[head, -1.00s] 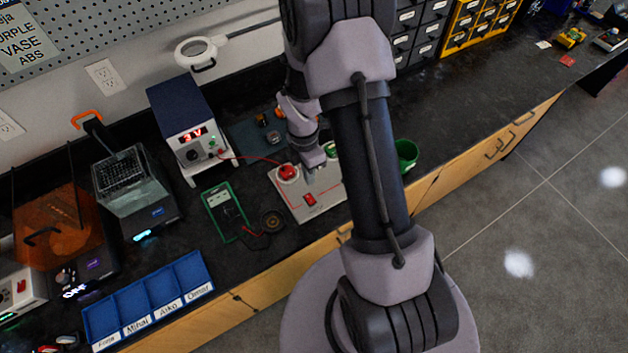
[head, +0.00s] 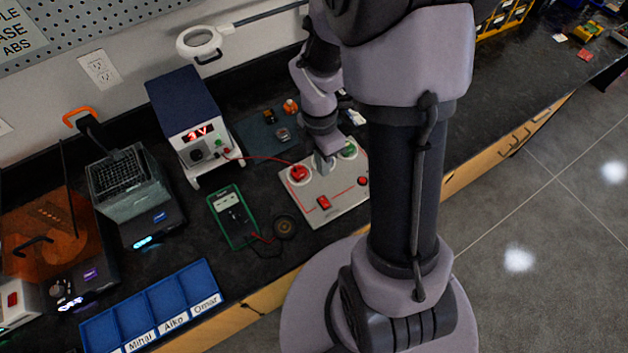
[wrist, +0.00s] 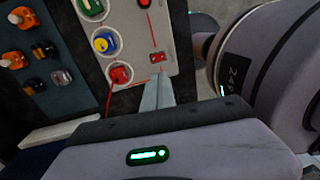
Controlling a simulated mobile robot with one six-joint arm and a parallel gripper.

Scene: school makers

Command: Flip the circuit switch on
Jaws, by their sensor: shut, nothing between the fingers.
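The circuit board is a light grey panel (head: 335,209) on the bench, with red lines and a red rocker switch (head: 323,202) near its front edge. The switch also shows in the wrist view (wrist: 157,57), just beyond the fingertips. My gripper (head: 323,168) is shut and empty, over the back part of the board between the red and green terminals. In the wrist view my gripper (wrist: 159,78) points toward the switch. I cannot tell whether the fingers touch anything, nor which way the rocker is tipped.
A red terminal (head: 298,174) with a red wire leads to the power supply (head: 190,120), which reads 3 V. A blue-and-yellow terminal (wrist: 104,43) and a green one (wrist: 90,8) are close by. A green multimeter (head: 232,215) lies left of the board.

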